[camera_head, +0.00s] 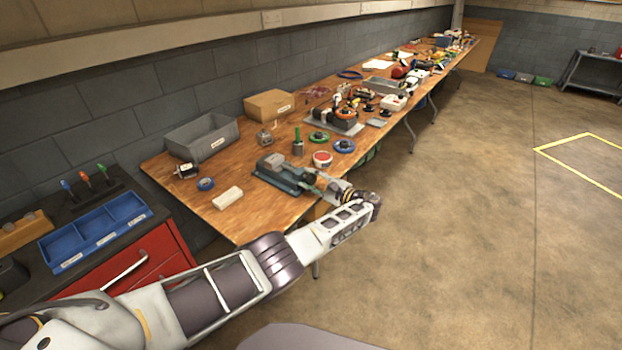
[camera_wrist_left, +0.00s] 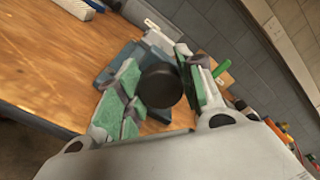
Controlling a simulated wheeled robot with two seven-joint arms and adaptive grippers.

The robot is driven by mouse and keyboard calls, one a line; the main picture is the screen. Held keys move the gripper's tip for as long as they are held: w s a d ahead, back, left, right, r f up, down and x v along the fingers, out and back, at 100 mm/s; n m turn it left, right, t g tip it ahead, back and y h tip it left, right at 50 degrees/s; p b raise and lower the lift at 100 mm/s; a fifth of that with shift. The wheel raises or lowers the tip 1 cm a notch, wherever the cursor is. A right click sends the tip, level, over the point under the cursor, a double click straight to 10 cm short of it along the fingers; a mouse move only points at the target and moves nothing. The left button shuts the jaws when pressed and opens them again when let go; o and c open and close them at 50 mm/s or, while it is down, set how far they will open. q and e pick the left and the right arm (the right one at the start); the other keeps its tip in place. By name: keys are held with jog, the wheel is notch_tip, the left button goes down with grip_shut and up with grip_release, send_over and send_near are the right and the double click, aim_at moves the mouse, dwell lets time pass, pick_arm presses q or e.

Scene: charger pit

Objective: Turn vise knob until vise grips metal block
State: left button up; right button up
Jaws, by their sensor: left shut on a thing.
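The teal-grey vise (camera_head: 281,177) stands near the front edge of the wooden workbench. A grey metal block (camera_head: 271,161) shows at the vise's top; I cannot tell whether both jaws touch it. My left gripper (camera_head: 321,183) reaches in at the vise's near right end. In the left wrist view, the dark round vise knob (camera_wrist_left: 160,85) sits between the green-padded fingers of my left gripper, which is shut on it. The vise body (camera_wrist_left: 117,66) shows behind the knob, partly hidden. My right gripper is not in view.
A white block (camera_head: 228,198), a blue tape roll (camera_head: 206,184) and a red-and-white tin (camera_head: 322,159) lie near the vise. A grey bin (camera_head: 201,138) and cardboard box (camera_head: 269,105) stand by the wall.

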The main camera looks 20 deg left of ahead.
pick_arm(q)
jog(key=m, duration=0.3)
jog(key=shift+d+m+p, duration=0.1)
jog(key=shift+m+p, duration=0.2)
jog(key=m, duration=0.3)
jog(key=shift+w+m, duration=0.1)
jog(key=shift+m, duration=0.8)
jog(key=m, duration=0.4)
jog(key=shift+m, duration=1.2)
jog(key=shift+f+m, duration=0.1)
jog(key=shift+m, duration=3.3)
jog(key=shift+f+m, duration=0.1)
jog(key=shift+m, duration=1.1)
jog(key=m, duration=0.2)
jog(key=shift+m, duration=0.4)
jog(key=m, duration=0.3)
jog(key=shift+m, duration=0.8)
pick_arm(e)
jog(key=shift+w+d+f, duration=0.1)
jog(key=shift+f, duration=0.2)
